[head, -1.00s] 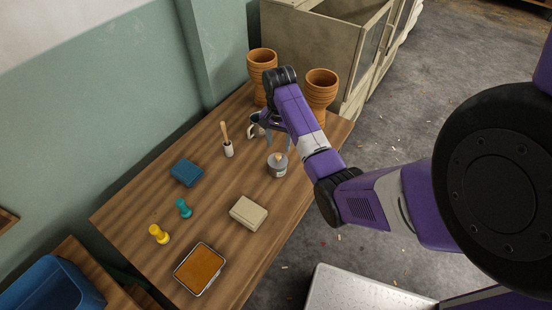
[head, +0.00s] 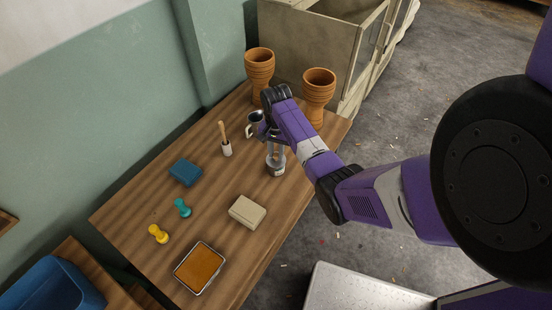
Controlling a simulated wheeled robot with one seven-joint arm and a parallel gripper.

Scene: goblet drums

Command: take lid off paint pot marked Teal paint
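A small grey pot (head: 275,170) with a label too small to read stands on the wooden table, near its right edge. The lid appears to be on the pot.
On the table (head: 140,215), a metal mug (head: 256,122) and a brush holder (head: 226,148) stand left of my gripper. Two clay drums (head: 259,68) (head: 318,90) stand behind.

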